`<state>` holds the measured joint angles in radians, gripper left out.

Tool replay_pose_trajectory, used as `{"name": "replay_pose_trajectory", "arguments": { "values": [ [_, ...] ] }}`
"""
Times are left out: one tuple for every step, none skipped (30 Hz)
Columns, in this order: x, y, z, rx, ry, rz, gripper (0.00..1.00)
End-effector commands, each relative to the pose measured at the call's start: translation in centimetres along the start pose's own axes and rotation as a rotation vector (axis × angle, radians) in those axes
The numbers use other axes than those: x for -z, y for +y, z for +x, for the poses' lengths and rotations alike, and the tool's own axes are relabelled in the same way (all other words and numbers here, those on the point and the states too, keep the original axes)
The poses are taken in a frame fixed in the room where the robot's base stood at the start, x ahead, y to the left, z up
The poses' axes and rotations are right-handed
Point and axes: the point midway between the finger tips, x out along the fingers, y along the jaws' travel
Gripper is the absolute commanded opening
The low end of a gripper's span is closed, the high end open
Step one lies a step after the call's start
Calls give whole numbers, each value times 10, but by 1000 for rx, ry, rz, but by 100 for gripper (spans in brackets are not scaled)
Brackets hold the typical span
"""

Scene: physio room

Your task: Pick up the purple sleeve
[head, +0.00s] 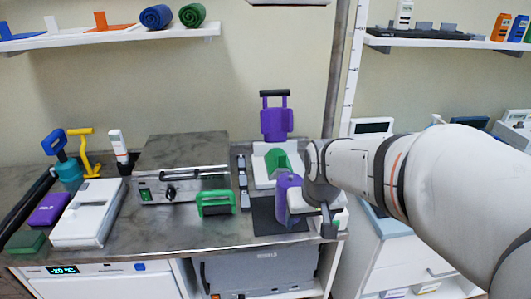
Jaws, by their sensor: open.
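A purple, curved, sleeve-like piece (285,207) stands at the front right of the steel counter, over a dark mat. My gripper (327,215) is just to its right, pointing down, and open. My wrist partly hides the piece, and I cannot tell whether the fingers touch it. A second purple piece (277,123) with a dark handle on top stands upright farther back, against the wall. The picture does not settle which of the two is the sleeve.
A white stand with a green part (277,160) is behind the front purple piece. A green-handled item (216,203) and a steel box (182,170) are to its left. A purple pack (48,209) and white case (88,213) lie far left. The counter's front middle is clear.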

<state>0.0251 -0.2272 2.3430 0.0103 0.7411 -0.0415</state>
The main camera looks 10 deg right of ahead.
Motion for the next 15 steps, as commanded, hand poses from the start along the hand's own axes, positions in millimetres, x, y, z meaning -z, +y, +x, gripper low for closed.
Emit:
{"name": "replay_pose_trajectory", "arguments": {
  "values": [
    [27,0,-3,0,5,0,74],
    [41,0,-1,0,14,1,76],
    [58,-1,3,0,27,1,80],
    [71,-1,7,0,35,2,82],
    [83,-1,11,0,45,3,85],
    [97,-1,16,0,56,4,88],
    [107,-2,20,0,62,4,90],
    [116,-2,24,1,70,4,93],
    [126,-2,29,1,78,5,96],
    [132,-2,33,1,84,5,99],
    [138,-2,36,1,89,5,100],
    [144,-2,40,1,95,6,100],
    [147,-2,42,1,99,6,100],
    [150,-2,44,1,101,6,100],
    [153,-2,47,1,104,6,100]
  ]
}}
